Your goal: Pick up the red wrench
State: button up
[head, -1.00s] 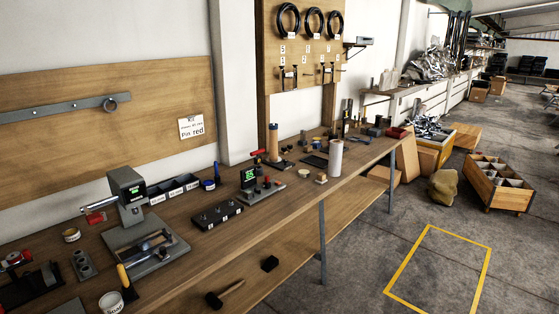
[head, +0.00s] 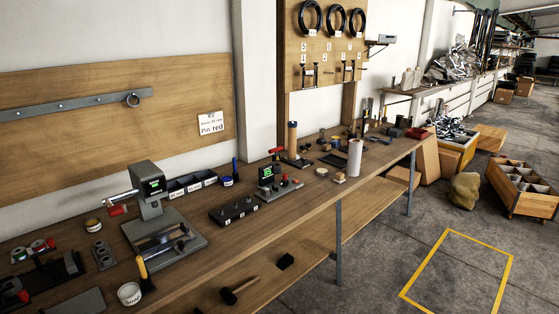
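I cannot make out a red wrench in the head view. Red items on the long wooden workbench (head: 330,195) are a red-ended lever (head: 118,209) on a grey bench press (head: 149,190), a red-handled clamp (head: 276,151) and a red bin (head: 416,133) at the far end. Each is too small or unclear to be told as a wrench. My gripper is not in view.
A lower shelf holds a mallet (head: 239,290) and a black block (head: 286,261). Several tools and small containers crowd the benchtop. A yellow floor outline (head: 481,236) is empty. A wooden crate (head: 530,196) and a sack (head: 464,190) stand on the floor at right.

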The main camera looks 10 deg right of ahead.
aim_at(276, 157)
jog(key=k, duration=1.3)
jog(key=u, duration=0.55)
jog(key=i, duration=2.55)
jog(key=z, duration=0.3)
